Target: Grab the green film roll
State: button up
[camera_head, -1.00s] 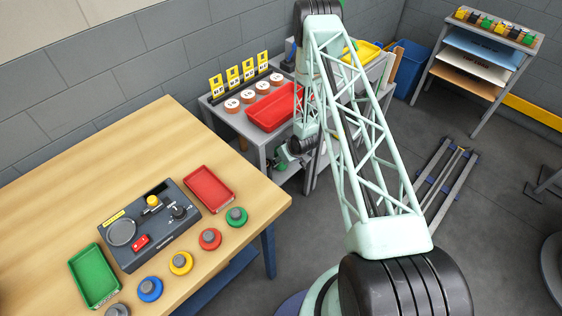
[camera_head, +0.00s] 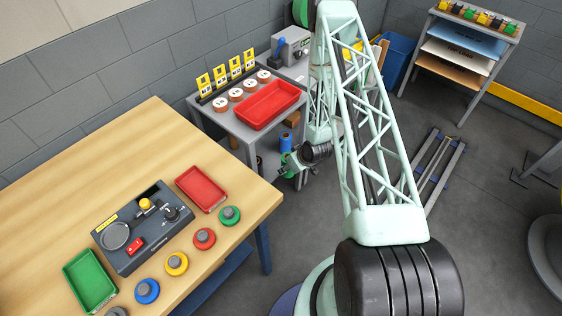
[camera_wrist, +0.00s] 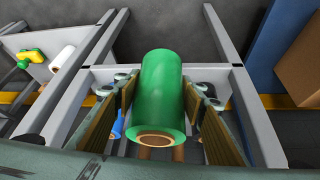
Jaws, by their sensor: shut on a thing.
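The green film roll (camera_wrist: 163,92), a green cylinder with a brown core, stands out in the middle of the wrist view, its core end facing the camera. My gripper (camera_wrist: 160,100) has one finger on each side of it, and is shut on it. In the head view my gripper (camera_head: 287,166) is low beside the grey table, with a bit of green at its end; the roll is mostly hidden there.
The grey table (camera_head: 222,121) carries a red tray (camera_head: 268,104) and a grey machine (camera_head: 291,46). A blue roll (camera_head: 287,142) is below it, near my gripper. In the wrist view, grey frame bars surround the roll. The wooden bench (camera_head: 60,165) is at left.

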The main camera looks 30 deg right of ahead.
jog(key=shift+s+d+r, duration=0.1)
jog(key=shift+s+d, duration=0.05)
jog(key=shift+s, duration=0.7)
jog(key=shift+s+d+r, duration=0.1)
jog(key=shift+s, duration=0.75)
